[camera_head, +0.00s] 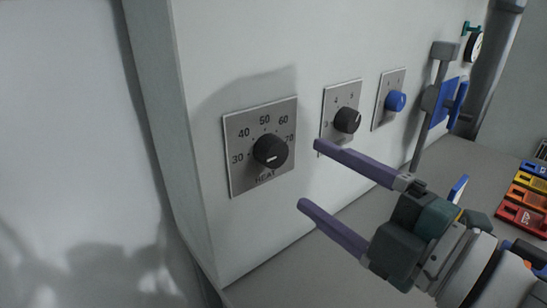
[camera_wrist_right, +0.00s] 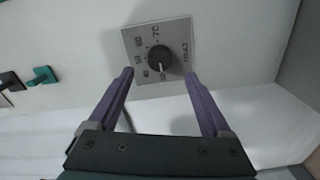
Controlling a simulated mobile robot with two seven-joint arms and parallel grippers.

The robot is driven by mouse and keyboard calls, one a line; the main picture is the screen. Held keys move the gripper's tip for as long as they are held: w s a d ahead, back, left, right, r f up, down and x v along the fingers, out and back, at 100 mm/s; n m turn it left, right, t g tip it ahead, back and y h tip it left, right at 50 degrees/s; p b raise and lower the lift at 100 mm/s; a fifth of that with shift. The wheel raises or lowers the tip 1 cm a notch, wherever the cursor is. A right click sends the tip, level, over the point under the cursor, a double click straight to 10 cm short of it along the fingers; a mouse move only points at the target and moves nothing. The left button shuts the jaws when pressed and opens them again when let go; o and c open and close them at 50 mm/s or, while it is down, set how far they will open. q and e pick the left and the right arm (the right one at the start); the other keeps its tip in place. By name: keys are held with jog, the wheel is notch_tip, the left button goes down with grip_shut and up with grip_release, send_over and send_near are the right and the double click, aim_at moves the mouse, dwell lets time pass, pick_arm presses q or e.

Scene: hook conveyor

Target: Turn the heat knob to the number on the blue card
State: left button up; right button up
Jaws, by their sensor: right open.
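The black heat knob (camera_head: 270,150) sits on a square metal plate (camera_head: 240,182) marked HEAT, with 30, 40, 50, 60 and 70 around it. In the right wrist view the knob (camera_wrist_right: 160,57) has a white line that seems to point near 30. My right gripper (camera_head: 308,175) is open and empty, to the right of the heat plate and apart from the knob. In the right wrist view its fingers (camera_wrist_right: 163,82) stand either side below the knob. A small blue and white card-like piece (camera_head: 458,188) stands behind the gripper; no number is readable on it. My left gripper is out of view.
A second black knob (camera_head: 347,120) and a blue button (camera_head: 396,101) sit on plates farther right. Beyond are a blue panel (camera_head: 438,100), a grey lever (camera_head: 443,65) and a gauge (camera_head: 475,46).

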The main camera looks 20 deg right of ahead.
jog(key=v, duration=0.3)
jog(key=shift+s+d, duration=0.15)
jog(key=shift+s, duration=0.15)
